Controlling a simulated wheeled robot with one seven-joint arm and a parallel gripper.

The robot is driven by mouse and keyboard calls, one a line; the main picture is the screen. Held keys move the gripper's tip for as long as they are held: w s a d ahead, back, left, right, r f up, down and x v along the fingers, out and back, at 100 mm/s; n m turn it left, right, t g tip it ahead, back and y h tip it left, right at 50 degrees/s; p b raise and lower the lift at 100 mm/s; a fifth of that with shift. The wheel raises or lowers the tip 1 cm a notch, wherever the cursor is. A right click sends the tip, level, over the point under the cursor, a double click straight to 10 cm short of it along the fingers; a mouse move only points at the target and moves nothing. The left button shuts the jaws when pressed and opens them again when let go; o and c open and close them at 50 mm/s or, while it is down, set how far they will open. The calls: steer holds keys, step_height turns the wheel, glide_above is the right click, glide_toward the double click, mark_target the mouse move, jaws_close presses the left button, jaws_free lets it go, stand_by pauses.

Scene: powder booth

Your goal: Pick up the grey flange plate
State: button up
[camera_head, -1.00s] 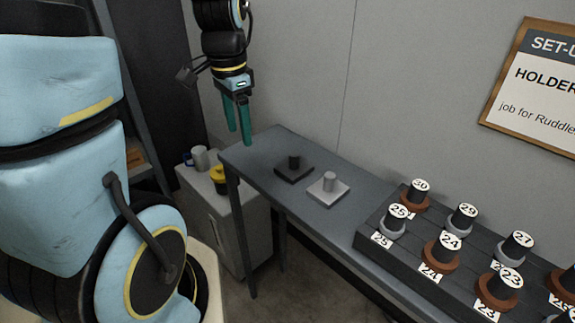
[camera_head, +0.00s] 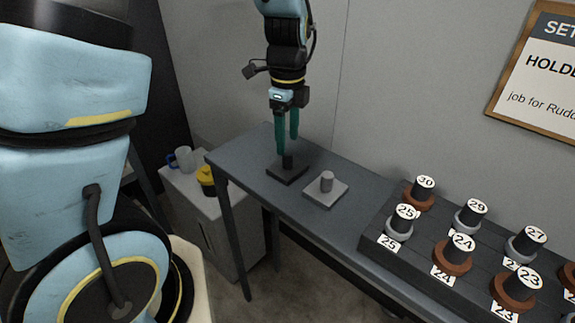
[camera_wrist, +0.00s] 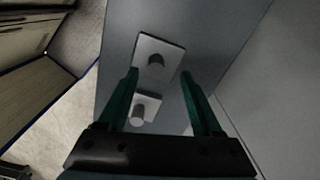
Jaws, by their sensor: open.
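The light grey flange plate (camera_head: 315,195), square with a short upright grey peg, lies flat on the dark table (camera_head: 238,160). A near-black plate (camera_head: 285,175) with a dark peg lies to its left. My gripper (camera_head: 288,147) is open and empty, its green fingers pointing down over the dark plate, left of the grey one. In the wrist view one plate (camera_wrist: 150,45) with a peg shows between and beyond the fingertips (camera_wrist: 159,73). Another plate (camera_wrist: 153,101) shows lower down, partly behind the left finger.
A dark rack (camera_head: 408,250) of several numbered holders on brown and grey rings stands at the table's right. A wall is close behind. A low cabinet (camera_head: 228,225) with a mug (camera_head: 185,159) and a yellow item (camera_head: 206,179) stands at the left.

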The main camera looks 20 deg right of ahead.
mark_target(287, 153)
steer(key=f, duration=0.1)
steer(key=f+p, duration=0.1)
steer(key=f, duration=0.2)
steer(key=shift+s+a+p, duration=0.15)
steer(key=shift+s+p, duration=0.2)
steer(key=shift+f, duration=0.6)
jaws_close()
